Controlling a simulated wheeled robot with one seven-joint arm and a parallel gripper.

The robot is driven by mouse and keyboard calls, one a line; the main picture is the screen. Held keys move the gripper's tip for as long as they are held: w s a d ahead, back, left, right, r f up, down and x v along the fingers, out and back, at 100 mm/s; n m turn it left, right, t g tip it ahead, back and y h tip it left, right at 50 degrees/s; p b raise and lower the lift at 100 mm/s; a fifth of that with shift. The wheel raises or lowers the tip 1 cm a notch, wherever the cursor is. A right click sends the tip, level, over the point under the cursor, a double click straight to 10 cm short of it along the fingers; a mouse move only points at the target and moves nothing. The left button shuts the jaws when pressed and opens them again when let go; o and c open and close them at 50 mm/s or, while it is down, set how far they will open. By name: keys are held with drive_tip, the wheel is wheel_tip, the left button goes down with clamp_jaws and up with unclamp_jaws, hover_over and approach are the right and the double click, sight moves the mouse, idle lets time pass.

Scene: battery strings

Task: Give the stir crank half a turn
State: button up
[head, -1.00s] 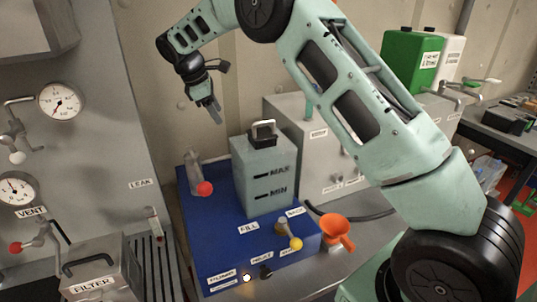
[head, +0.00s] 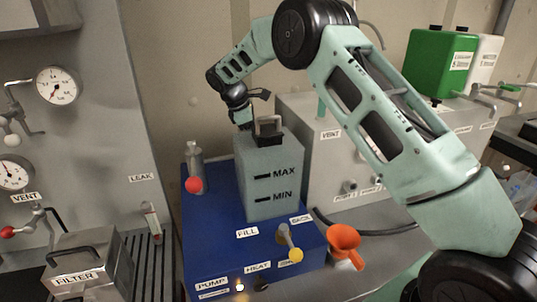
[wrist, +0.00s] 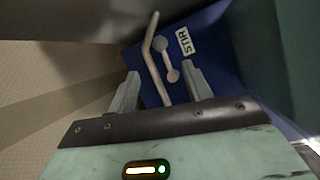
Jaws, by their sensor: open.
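The STIR label (wrist: 184,41) sits on the blue housing in the wrist view. Beside it is a small grey crank (wrist: 167,60) with two rounded ends, which I take for the stir crank. It lies ahead, between the lines of my fingers. My gripper (wrist: 164,84) is open, with one finger on each side and nothing visibly clamped. Contact with the crank cannot be told. In the head view my gripper (head: 243,118) is behind the grey MAX/MIN tank (head: 268,180), its tips hidden. The crank is hidden there too.
A thin bent rod (wrist: 155,62) runs close beside the crank, also between the fingers. A grey box (head: 325,170) stands right behind the tank.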

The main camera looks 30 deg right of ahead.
drive_tip(key=p+x, duration=0.3)
drive_tip(key=x, duration=0.8)
drive_tip(key=shift+d+f, duration=0.1)
drive_tip(key=shift+f, duration=0.2)
clamp_jaws()
